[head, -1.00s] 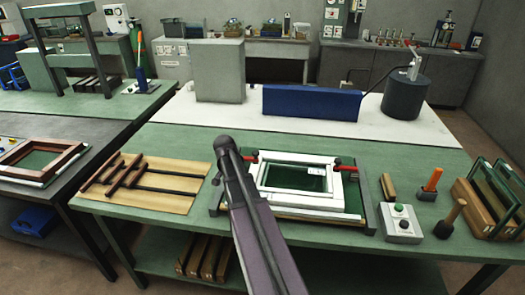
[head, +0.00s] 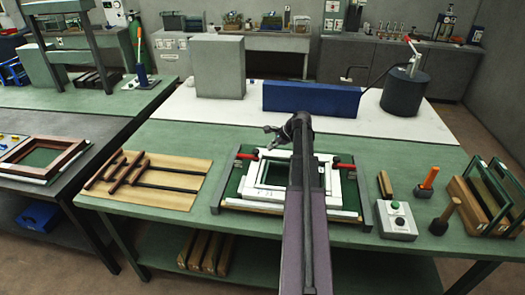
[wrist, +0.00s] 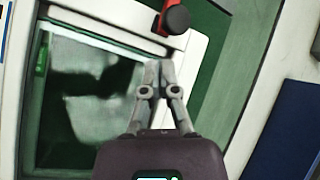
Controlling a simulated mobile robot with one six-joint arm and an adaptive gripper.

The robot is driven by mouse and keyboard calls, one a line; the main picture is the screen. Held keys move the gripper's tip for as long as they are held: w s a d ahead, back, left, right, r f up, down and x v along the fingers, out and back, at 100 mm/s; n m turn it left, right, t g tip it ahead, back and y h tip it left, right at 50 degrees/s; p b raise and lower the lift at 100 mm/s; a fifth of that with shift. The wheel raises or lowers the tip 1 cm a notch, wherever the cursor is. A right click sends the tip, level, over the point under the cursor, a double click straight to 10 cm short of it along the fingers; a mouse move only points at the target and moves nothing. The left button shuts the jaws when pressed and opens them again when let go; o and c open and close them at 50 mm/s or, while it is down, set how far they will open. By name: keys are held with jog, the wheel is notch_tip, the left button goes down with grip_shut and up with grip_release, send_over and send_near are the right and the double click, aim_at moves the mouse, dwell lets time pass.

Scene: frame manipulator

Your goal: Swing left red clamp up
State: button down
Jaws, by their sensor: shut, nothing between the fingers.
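The white frame (head: 237,200) lies on the green fixture between two grey rails. The left red clamp (head: 246,156) is at the far left corner of the frame, lying low with its dark end toward the frame. In the wrist view this clamp (wrist: 175,18) shows at the top edge with a round dark knob, partly cut off. The right red clamp (head: 344,166) is at the far right. My gripper (head: 267,129) is above the far side of the frame, pointing left. Its fingers (wrist: 157,68) are shut and empty, apart from the clamp in the picture.
A blue box (head: 312,101) and a grey block (head: 219,68) stand on the white table behind. A button box (head: 396,222) and tools lie right of the fixture. A wooden board (head: 170,193) with dark bars lies to its left.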

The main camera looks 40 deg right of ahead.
jog(key=d+r, duration=0.1)
jog(key=s+d+m+t, duration=0.1)
jog(key=d, duration=0.1)
jog(key=shift+r+y, duration=0.3)
jog(key=shift+r, duration=0.05)
jog(key=shift+w+a+f, duration=0.1)
jog(key=shift+f, duration=0.05)
jog(key=shift+b+x, duration=3.5)
jog(key=shift+x, duration=1.35)
jog(key=shift+d, duration=0.2)
